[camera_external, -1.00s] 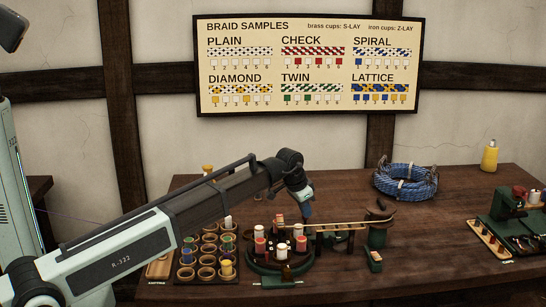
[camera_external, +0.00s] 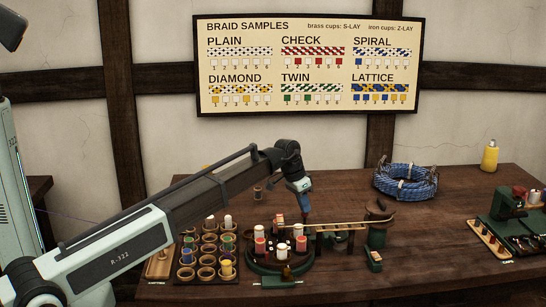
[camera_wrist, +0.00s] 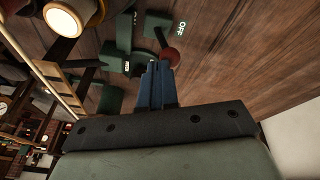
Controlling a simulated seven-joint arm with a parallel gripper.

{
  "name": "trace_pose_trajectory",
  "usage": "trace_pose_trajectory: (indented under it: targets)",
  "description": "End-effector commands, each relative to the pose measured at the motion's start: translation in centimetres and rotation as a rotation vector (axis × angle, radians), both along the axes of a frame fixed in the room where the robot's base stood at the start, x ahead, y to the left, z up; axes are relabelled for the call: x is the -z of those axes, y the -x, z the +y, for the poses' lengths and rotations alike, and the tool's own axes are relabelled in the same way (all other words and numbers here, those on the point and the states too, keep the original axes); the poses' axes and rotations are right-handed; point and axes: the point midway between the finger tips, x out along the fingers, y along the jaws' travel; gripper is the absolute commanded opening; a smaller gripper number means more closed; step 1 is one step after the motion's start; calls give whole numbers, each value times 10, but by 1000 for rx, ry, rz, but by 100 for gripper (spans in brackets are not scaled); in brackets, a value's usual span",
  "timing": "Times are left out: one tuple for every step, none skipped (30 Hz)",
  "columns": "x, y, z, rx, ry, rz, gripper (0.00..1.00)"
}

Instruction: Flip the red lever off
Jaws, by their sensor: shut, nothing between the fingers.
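The red lever's round knob (camera_wrist: 171,56) shows in the wrist view, just beyond and slightly right of my fingertips. Its green mount (camera_wrist: 140,52) lies to the left of it. A white OFF label (camera_wrist: 181,28) is on the tabletop past the knob. A small label with unreadable text (camera_wrist: 127,66) is on the left side of the mount. My gripper (camera_wrist: 158,68) is shut and empty, with its blue fingers very near the knob; whether they touch it I cannot tell. In the external view my gripper (camera_external: 307,211) points down behind the round bobbin stand, and the lever cannot be made out.
The round green stand (camera_external: 262,268) with several bobbins is in front of my gripper. A cup tray (camera_external: 200,284) stands left. A blue rope coil (camera_external: 405,181) lies back right. Bare table lies between.

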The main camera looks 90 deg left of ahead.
Motion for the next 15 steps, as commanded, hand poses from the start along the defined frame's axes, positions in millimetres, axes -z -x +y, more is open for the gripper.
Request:
trace_pose_trajectory:
  targets:
    - [0,0,0,0,0,0,0]
    - [0,0,0,0,0,0,0]
    - [0,0,0,0,0,0,0]
    - [0,0,0,0,0,0,0]
    - [-1,0,0,0,0,0,0]
    - [-2,0,0,0,0,-1,0]
    - [-3,1,0,0,0,-1,0]
    - [-5,1,0,0,-1,-1,0]
    - [-8,2,0,0,-1,-1,0]
    - [-11,3,1,0,-2,-1,0]
    - [-15,4,1,0,-2,-1,0]
    - [-20,6,1,0,-2,-1,0]
    - [-25,7,1,0,-2,-1,0]
    - [-29,9,1,0,-2,-1,0]
    - [-36,11,2,-1,-2,-2,0]
